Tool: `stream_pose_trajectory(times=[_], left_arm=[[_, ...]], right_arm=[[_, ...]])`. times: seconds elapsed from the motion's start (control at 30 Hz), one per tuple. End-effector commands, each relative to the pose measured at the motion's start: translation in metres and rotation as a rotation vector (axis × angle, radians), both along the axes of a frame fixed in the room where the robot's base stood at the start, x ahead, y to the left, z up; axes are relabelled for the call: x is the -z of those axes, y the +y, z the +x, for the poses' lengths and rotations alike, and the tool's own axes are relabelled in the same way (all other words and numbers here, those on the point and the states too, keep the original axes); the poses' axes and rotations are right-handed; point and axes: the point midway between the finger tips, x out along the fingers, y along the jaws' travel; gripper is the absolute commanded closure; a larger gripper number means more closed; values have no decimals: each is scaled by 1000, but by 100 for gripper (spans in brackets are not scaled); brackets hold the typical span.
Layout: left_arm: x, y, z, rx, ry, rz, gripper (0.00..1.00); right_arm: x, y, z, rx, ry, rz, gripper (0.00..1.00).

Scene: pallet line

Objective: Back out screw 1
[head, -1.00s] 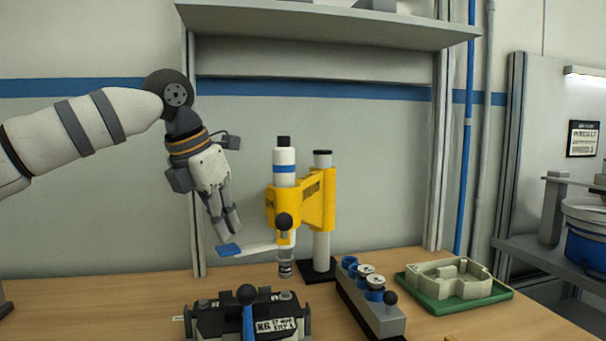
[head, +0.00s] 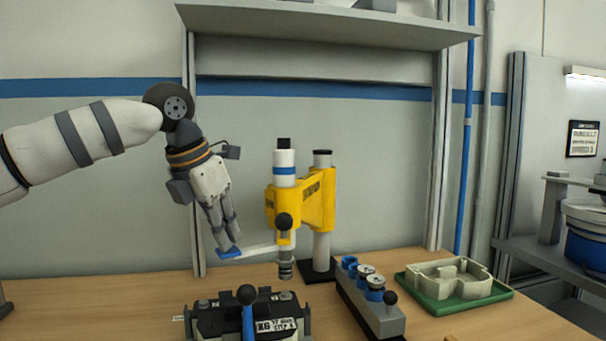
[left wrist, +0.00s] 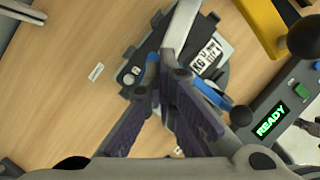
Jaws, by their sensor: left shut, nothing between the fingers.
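A yellow screwdriving stand (head: 317,200) with a white spindle (head: 285,162) stands on the bench. My left gripper (head: 230,247) points down at that tip, fingers together and empty; contact is hard to tell. In the left wrist view my fingers (left wrist: 168,72) converge above the lever (left wrist: 180,28). A black labelled unit (head: 222,317) lies in front, left of the spindle. Round grey heads (head: 203,302) show on its top; which is screw 1 cannot be told.
A grey block (head: 371,308) with blue-rimmed cups and a black knob stands right of the stand. In the left wrist view a green READY display (left wrist: 270,121) shows. A green tray (head: 460,302) holds a pale housing (head: 450,279). A shelf (head: 330,24) hangs above.

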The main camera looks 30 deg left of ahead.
Motion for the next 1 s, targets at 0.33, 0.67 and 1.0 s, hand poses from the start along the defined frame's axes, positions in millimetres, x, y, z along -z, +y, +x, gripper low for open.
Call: stream_pose_trajectory(times=[0.33,0.67,1.0], left_arm=[[17,0,0,-1,7,1,100],[30,1,0,-1,7,0,100],[44,1,0,-2,8,1,100]], right_arm=[[0,0,0,0,1,0,100],[0,0,0,0,1,0,100],[0,0,0,0,2,0,100]])
